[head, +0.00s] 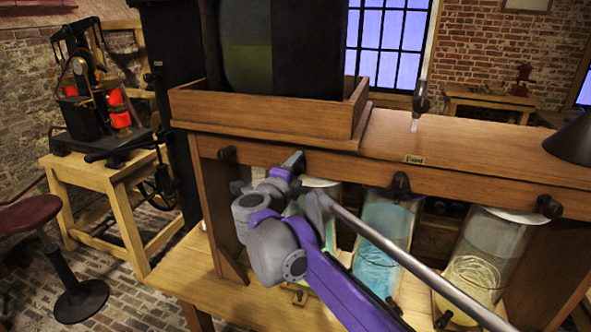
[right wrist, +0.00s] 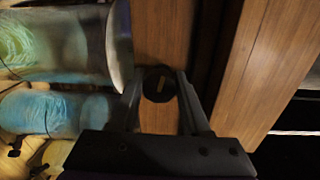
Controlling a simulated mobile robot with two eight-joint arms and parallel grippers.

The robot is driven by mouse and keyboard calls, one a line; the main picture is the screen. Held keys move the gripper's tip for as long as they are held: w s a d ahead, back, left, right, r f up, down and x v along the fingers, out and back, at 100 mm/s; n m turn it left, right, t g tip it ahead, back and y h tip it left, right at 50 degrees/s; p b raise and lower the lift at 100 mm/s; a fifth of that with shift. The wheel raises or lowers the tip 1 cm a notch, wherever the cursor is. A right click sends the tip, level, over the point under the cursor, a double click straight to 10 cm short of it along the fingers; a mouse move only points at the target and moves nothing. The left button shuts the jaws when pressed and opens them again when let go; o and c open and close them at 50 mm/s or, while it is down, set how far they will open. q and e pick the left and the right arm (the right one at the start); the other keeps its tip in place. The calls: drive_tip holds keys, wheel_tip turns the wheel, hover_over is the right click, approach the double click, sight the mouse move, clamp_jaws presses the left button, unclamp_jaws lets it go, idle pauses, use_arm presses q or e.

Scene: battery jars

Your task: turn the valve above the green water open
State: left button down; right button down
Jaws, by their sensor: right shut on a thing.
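The jar of green water (head: 330,231) stands under the wooden beam, mostly hidden behind my right arm; it shows at upper left in the right wrist view (right wrist: 50,42). The valve (right wrist: 159,84) is a dark round knob with a lighter mark, on the beam's front face by the green jar's top. My right gripper (head: 293,162) is at the beam there. In the right wrist view its two fingers (right wrist: 158,92) are on either side of the knob, shut on it. In the head view the gripper hides this knob. My left gripper is not in view.
The jar of blue water (head: 385,232) and the jar of yellowish water (head: 478,268) stand to the right. A red stool (head: 38,213) stands at left.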

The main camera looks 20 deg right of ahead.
drive_tip(key=shift+f+n, duration=0.15)
drive_tip(key=shift+n, duration=0.95)
drive_tip(key=shift+c, duration=1.9)
unclamp_jaws()
